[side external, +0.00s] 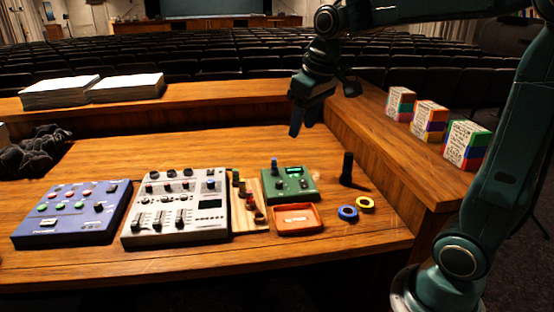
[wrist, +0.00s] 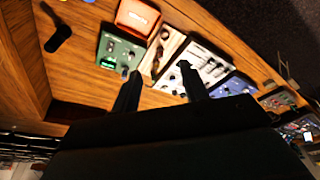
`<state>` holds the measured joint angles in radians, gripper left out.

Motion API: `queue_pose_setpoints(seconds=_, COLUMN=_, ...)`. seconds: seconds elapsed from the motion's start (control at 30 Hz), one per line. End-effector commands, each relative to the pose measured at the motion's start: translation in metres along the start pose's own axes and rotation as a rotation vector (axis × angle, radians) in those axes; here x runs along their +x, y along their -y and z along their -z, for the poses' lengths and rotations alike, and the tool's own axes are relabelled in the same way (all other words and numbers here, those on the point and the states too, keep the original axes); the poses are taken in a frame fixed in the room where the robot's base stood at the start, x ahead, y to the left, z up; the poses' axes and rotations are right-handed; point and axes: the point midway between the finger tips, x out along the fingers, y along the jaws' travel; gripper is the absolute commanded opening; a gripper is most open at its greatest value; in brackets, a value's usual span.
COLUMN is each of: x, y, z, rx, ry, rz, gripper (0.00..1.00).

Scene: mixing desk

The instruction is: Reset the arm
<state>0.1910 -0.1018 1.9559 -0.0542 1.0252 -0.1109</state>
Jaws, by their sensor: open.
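My gripper (side external: 306,116) hangs in the air above the back right part of the desk, over the area behind the green box. Its dark fingers point down and stand apart, with nothing between them. In the wrist view the two fingertips (wrist: 160,70) are also separate and empty, with the desk devices beyond them. My arm reaches in from the right side. The gripper appears clear of everything on the desk.
Below stand a blue console (side external: 75,210), grey mixer (side external: 178,235), wooden knob rack (side external: 240,222), green box (side external: 275,185), orange tray (side external: 298,232), blue ring (side external: 341,214), yellow ring (side external: 372,207) and upright black piece (side external: 347,168). Coloured boxes (side external: 467,145) line the right ledge; paper stacks (side external: 60,92) lie back left.

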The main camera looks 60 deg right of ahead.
Motion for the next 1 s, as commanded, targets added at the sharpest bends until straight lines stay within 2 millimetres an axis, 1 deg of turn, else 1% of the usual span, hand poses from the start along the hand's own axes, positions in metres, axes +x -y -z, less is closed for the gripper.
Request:
queue_pose_setpoints(seconds=0.03, x=-0.006, y=0.006, z=-0.01, rx=-0.004, ry=-0.015, rz=0.0, gripper=0.45)
queue_pose_setpoints(seconds=0.1, x=-0.012, y=0.012, z=-0.024, rx=-0.006, ry=-0.034, rz=-0.001, gripper=0.45)
queue_pose_setpoints(seconds=0.3, x=-0.023, y=0.028, z=-0.063, rx=-0.013, ry=-0.086, rz=0.002, gripper=0.45)
queue_pose_setpoints(seconds=0.5, x=-0.027, y=0.04, z=-0.103, rx=-0.019, ry=-0.138, rz=0.007, gripper=0.45)
queue_pose_setpoints(seconds=0.7, x=-0.024, y=0.048, z=-0.141, rx=-0.022, ry=-0.189, rz=0.015, gripper=0.45)
queue_pose_setpoints(seconds=0.8, x=-0.02, y=0.051, z=-0.156, rx=-0.025, ry=-0.208, rz=0.02, gripper=0.45)
queue_pose_setpoints(seconds=0.9, x=-0.018, y=0.052, z=-0.166, rx=-0.025, ry=-0.221, rz=0.023, gripper=0.45)
queue_pose_setpoints(seconds=1.0, x=-0.016, y=0.053, z=-0.171, rx=-0.025, ry=-0.228, rz=0.024, gripper=0.45)
